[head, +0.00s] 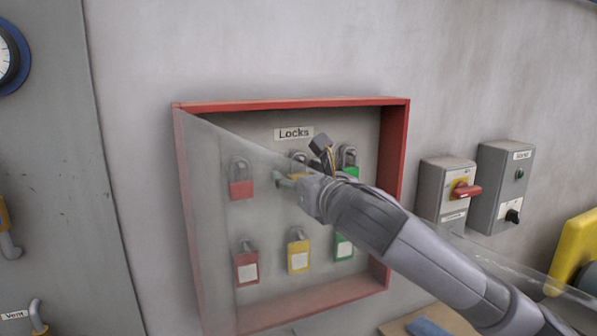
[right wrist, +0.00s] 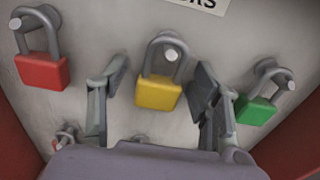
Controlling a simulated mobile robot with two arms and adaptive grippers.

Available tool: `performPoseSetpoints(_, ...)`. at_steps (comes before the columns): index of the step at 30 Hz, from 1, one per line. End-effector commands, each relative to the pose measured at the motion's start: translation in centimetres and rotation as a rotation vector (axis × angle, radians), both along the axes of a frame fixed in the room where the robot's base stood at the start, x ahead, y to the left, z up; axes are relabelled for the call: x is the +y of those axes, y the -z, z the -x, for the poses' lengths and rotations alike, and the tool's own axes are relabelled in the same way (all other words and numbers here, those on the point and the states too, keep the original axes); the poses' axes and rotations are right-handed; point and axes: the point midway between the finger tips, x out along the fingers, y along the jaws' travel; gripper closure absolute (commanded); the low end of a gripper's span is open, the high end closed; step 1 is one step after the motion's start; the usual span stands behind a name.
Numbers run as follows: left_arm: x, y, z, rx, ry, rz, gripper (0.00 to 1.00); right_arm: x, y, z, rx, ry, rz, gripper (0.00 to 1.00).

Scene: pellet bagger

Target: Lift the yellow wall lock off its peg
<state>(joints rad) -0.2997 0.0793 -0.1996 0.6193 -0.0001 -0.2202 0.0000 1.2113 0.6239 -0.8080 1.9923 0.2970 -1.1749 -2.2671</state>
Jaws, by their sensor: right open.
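The upper yellow lock (right wrist: 158,93) hangs by its grey shackle on a peg (right wrist: 171,54) in the locks box. In the head view mainly its shackle (head: 298,158) shows; my right gripper hides most of its body. My right gripper (head: 305,164) is open and empty inside the box. In the right wrist view its fingers (right wrist: 160,82) stand either side of the yellow body, with a gap visible on both sides. A second yellow lock (head: 298,256) with a white label hangs in the lower row. My left gripper is not in view.
Red locks (head: 241,188) hang left of the yellow ones and green locks (head: 344,247) right. The box has a red frame (head: 393,150); a clear panel (head: 205,220) stands at its left. Grey switch boxes (head: 503,185) are on the wall to the right.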

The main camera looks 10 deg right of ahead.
Motion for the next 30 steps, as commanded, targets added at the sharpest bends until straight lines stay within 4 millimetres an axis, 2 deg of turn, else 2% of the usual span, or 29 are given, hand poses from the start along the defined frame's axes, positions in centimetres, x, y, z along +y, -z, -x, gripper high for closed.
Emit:
performPoseSetpoints(8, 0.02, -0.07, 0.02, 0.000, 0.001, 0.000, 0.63, 0.07, 0.07, -0.34, -0.001, 0.000, 0.001, 0.42)
performPoseSetpoints(30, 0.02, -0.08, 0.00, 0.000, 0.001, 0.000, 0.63, 0.05, 0.02, -0.31, -0.001, 0.000, 0.000, 0.91)
